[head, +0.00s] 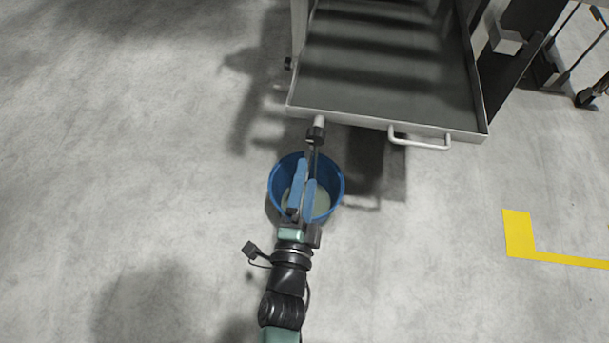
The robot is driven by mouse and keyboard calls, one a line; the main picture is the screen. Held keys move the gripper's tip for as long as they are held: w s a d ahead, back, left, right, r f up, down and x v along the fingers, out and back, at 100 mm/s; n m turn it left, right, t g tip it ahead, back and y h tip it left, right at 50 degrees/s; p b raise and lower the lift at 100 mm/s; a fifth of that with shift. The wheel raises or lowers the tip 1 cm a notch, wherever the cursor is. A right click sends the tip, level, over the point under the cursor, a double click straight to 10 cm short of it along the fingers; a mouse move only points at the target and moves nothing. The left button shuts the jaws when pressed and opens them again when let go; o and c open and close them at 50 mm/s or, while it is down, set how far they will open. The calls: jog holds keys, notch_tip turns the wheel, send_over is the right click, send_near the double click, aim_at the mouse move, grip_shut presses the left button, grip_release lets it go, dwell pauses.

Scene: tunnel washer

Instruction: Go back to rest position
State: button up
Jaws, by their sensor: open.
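My gripper (306,174) reaches in from the bottom of the head view, with two blue fingers. It is open, with a gap between the fingers. The fingers show over a blue bucket (335,198) that stands on the floor with pale liquid in it. A short pipe with a dark fitting (316,133) sticks out from under the front edge of a grey tray (370,80). A thin dark part runs from the fitting down toward the fingers. I cannot tell whether the fingers touch it.
The tray has a raised rim and a light handle (418,142) at its front. Dark machine frames (525,40) stand at the upper right. A yellow floor marking (519,235) lies at the right. The concrete floor (130,150) at the left is clear.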

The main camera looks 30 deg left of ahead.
jog(key=shift+v, duration=0.95)
jog(key=w+d+r+n+t+p, duration=0.1)
jog(key=w+r+n+t+p, duration=0.2)
jog(key=r, duration=1.1)
jog(key=w+r+n+p, duration=0.2)
jog(key=w+r+p, duration=0.15)
jog(key=r, duration=1.15)
jog(key=w+d+r+n+t+p, duration=0.1)
jog(key=w+r+n+t+p, duration=0.3)
jog(key=r, duration=1)
jog(key=s+d+r+n+t+h+p, duration=0.1)
jog(key=s+d+r+h+p, duration=0.2)
jog(key=r, duration=0.9)
jog(key=s+d+r+n+t+p, duration=0.15)
jog(key=s+d+r, duration=0.3)
jog(key=r, duration=0.65)
jog(key=s+d+r+n+t+h+p, duration=0.1)
jog(key=s+d+r+h+p, duration=0.2)
jog(key=r, duration=0.9)
notch_tip(320, 180, up, 35)
jog(key=y+p, duration=0.1)
jog(key=p, duration=3.5)
jog(key=shift+w+d+r, duration=0.15)
jog(key=shift+d+r, duration=0.05)
jog(key=shift+d, duration=0.05)
